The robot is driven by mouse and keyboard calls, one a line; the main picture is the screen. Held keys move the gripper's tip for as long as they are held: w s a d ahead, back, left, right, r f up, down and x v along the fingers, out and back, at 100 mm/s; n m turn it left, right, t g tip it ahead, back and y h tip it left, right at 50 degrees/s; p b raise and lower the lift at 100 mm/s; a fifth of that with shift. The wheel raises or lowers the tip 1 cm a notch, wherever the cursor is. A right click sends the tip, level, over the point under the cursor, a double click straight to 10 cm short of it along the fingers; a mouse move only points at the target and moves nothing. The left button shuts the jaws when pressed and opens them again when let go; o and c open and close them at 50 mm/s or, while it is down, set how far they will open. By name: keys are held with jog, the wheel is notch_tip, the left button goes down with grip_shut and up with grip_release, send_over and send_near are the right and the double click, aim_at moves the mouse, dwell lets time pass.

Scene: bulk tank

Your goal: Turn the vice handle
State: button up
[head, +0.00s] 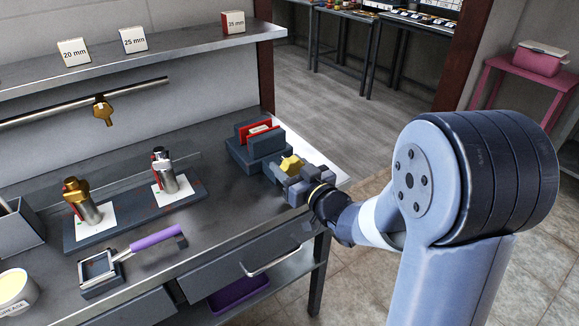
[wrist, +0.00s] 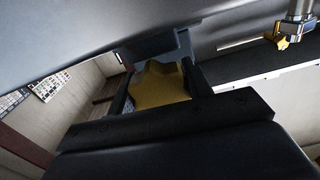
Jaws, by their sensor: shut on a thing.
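The vice (head: 252,150) is a dark grey block near the right end of the bench, with red jaws (head: 258,130) around a pale piece. A yellow, lobed knob, seemingly the vice handle (head: 291,163), is just in front of it to the right. My gripper (head: 288,169) comes in from the right and is shut on this handle. In the wrist view the handle (wrist: 160,84) shows between my two dark fingers (wrist: 155,75). Its lower part and its link to the vice are hidden.
A dark plate (head: 130,222) with two metal fittings lies left on the bench. A purple-handled tool (head: 150,242) lies in front of it. A brass valve (head: 103,110) hangs on the wall pipe. The bench between plate and vice is clear.

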jog(key=n+b, duration=0.2)
jog(key=b, duration=0.1)
jog(key=shift+f, duration=0.2)
jog(key=shift+n+b, duration=0.9)
jog(key=shift+r+n, duration=0.25)
jog(key=shift+n, duration=0.15)
jog(key=o, duration=1)
jog(key=shift+c, duration=0.2)
jog(key=shift+f, duration=0.1)
